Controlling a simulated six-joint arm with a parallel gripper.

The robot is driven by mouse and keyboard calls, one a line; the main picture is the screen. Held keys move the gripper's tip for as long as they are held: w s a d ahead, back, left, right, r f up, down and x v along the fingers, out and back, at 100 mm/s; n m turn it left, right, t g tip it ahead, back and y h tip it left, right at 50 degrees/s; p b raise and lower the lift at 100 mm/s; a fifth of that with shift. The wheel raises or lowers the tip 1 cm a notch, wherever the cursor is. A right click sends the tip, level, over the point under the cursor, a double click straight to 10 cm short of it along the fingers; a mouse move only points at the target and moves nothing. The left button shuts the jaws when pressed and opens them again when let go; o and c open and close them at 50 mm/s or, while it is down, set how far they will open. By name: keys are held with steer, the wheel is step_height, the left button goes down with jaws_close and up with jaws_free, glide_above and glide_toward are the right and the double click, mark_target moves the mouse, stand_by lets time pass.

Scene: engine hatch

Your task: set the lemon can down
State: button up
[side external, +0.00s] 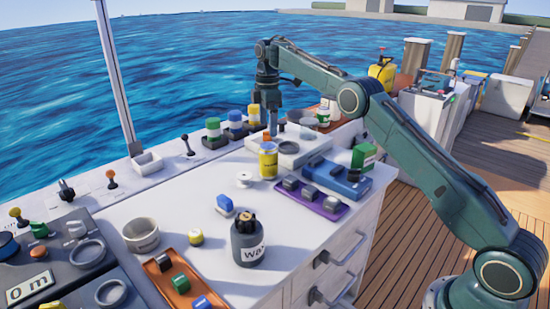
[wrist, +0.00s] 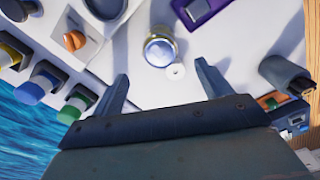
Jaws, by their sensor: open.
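The lemon can (side external: 268,161), a yellow can with a pale metal top, stands upright on the white counter (side external: 196,178). In the wrist view its round top (wrist: 160,50) lies just beyond and between my fingertips. My gripper (side external: 273,130) is just behind and above the can in the side view, pointing down. In the wrist view my gripper (wrist: 161,72) has its two fingers spread wide, with nothing held between them. The fingers are small and partly hard to make out in the side view.
A white spool (side external: 244,179) stands left of the can. A purple tray (side external: 325,211) and blue box (side external: 340,182) are at right. A dark labelled pot (side external: 248,243) stands nearer the front.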

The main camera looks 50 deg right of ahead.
steer(key=shift+r, duration=0.1)
steer(key=shift+s+a+r, duration=0.1)
steer(key=shift+s+r, duration=0.05)
steer(key=shift+r, duration=0.1)
steer(key=s+a+r+m+t, duration=0.1)
steer(key=s+a+r+m, duration=0.2)
steer(key=s+r, duration=0.6)
steer(key=s+a+r+m+t, duration=0.2)
steer(key=s+a+r+m, duration=0.15)
steer(key=s+r, duration=0.5)
steer(key=s+a+f+m+t, duration=0.1)
steer(key=s+f+m, duration=0.1)
steer(key=s, duration=0.7)
steer(key=s+a+f+m, duration=0.1)
steer(key=s+f+m, duration=0.1)
steer(key=s+f, duration=0.3)
steer(key=s+a+f+m+t, duration=0.1)
steer(key=s+f, duration=0.3)
steer(key=s, duration=0.9)
steer(key=shift+s+a+f+m+t, duration=0.2)
steer(key=shift+a+m+t, duration=0.15)
steer(key=shift+m, duration=0.2)
